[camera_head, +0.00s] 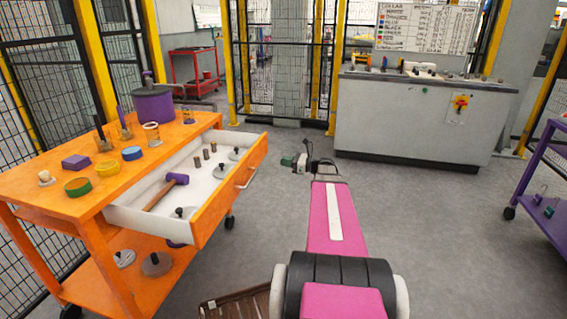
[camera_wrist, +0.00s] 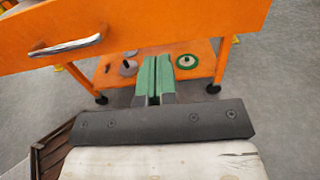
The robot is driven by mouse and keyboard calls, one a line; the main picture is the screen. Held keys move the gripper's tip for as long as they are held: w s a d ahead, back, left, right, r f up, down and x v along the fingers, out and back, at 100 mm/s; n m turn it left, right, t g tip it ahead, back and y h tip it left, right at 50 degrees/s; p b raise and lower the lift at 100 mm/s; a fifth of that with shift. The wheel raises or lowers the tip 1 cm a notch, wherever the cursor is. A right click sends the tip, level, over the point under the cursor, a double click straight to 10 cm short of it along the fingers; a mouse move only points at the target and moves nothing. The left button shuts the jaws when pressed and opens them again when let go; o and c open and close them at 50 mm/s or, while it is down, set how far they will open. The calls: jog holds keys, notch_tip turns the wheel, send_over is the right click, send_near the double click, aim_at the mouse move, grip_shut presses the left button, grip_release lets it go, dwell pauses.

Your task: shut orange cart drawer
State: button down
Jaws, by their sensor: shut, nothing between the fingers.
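The orange cart (camera_head: 118,183) stands at the left in the head view. Its drawer (camera_head: 227,190) is pulled out to the right, with a white inside and an orange front bearing a metal handle (camera_head: 246,177). A purple-headed hammer (camera_head: 168,190) and several small metal pieces lie in it. My gripper (camera_head: 300,161) is to the right of the drawer front and apart from it in the head view. In the wrist view the green fingers (camera_wrist: 154,82) are shut and empty, below the drawer front (camera_wrist: 160,25), with the handle (camera_wrist: 67,46) to their upper left.
The cart top holds a purple pot (camera_head: 153,105) and several small blocks and cylinders. A grey control cabinet (camera_head: 420,118) stands at the back right. A purple cart (camera_head: 548,190) is at the right edge. A brown slatted crate (camera_head: 238,303) lies low in front.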

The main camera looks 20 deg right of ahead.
aim_at(256, 158)
jog(key=x, duration=1.1)
jog(key=shift+w+a, duration=0.1)
jog(key=x, duration=3.1)
jog(key=shift+w+a+f, duration=0.1)
jog(key=shift+f, duration=0.05)
jog(key=shift+w+a, duration=0.2)
jog(key=shift+a, duration=0.1)
